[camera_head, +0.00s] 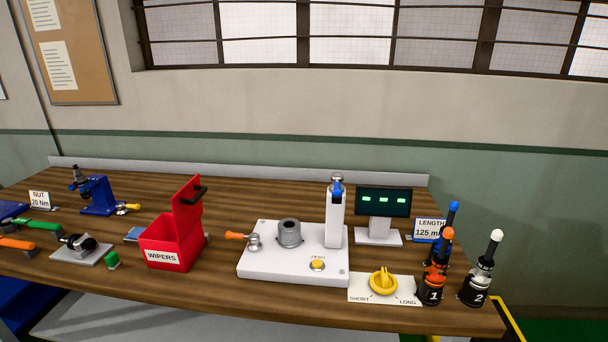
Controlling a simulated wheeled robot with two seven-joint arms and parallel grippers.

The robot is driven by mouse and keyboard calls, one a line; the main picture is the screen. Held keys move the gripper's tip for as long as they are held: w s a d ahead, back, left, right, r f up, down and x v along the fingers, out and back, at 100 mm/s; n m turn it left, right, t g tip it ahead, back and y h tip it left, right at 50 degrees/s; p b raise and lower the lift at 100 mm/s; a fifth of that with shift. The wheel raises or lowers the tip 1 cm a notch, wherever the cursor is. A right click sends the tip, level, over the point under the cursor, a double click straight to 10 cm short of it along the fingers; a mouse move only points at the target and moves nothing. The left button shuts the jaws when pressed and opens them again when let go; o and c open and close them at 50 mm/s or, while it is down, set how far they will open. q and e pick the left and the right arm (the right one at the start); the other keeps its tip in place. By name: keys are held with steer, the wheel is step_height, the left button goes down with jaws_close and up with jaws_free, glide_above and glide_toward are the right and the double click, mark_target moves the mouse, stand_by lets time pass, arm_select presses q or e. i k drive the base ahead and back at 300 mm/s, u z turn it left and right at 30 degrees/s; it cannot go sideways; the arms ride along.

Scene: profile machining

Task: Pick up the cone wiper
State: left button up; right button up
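I cannot clearly make out a cone wiper. A red box (169,257) labelled "WIPERS" stands on the wooden bench, left of the middle, with its lid (187,204) raised. What lies inside the box cannot be made out. A green-handled tool (38,225) and an orange-handled tool (17,243) lie at the far left of the bench. Neither of my grippers is in view.
A white presetter (265,268) with a grey round socket (289,233) and an orange-handled lever (240,236) stands right of the box. Right of it are a display (384,202), a yellow knob (383,281) and black tool holders (435,278). A blue device (97,196) stands at back left.

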mark_target(112, 260)
steer(key=u, duration=1.4)
